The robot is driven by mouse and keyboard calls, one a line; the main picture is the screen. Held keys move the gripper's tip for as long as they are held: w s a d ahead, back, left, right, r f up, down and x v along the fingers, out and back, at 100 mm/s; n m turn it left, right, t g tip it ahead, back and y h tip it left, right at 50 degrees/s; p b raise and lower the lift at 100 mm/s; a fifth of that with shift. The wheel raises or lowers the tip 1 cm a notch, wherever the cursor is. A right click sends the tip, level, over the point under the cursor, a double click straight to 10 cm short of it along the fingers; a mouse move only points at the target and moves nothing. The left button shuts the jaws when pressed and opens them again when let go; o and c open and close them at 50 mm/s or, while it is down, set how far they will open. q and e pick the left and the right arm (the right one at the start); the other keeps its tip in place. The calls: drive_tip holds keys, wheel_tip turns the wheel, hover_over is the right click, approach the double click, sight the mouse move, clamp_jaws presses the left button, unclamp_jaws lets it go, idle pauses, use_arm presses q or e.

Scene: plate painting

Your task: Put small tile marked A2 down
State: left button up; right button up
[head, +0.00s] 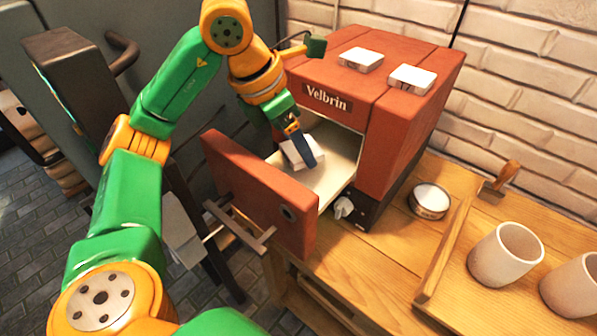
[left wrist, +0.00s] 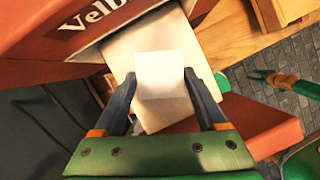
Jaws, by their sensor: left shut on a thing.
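In the left wrist view the tile (left wrist: 163,74) sits between the two fingers (left wrist: 160,85), over the pale floor (left wrist: 130,50) of the kiln. I cannot read a mark on this tile. Whether it touches the floor is not clear. The kiln door (head: 262,195) stands open. Two more white tiles, one at left (head: 360,59) and one at right (head: 412,78), lie on top of the kiln.
A wooden table (head: 375,270) carries the kiln. A round tin (head: 430,200) stands right of it. A wooden tray (head: 443,250) holds two pale cups, one (head: 505,253) in front of a brick wall. The open door with its handle juts out toward my left arm.

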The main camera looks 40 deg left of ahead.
sight(291, 152)
use_arm(q)
wheel_tip(291, 152, down, 4)
drive_tip(key=shift+s, duration=0.1)
drive_tip(key=shift+f, duration=0.1)
drive_tip(key=o, duration=1.4)
drive_tip(key=shift+c, duration=0.2)
drive_tip(key=shift+r, duration=0.2)
drive_tip(key=p+v, duration=0.3)
drive_tip(key=v, duration=0.9)
drive_tip(key=shift+p, duration=0.35)
drive_tip(key=shift+f, duration=0.1)
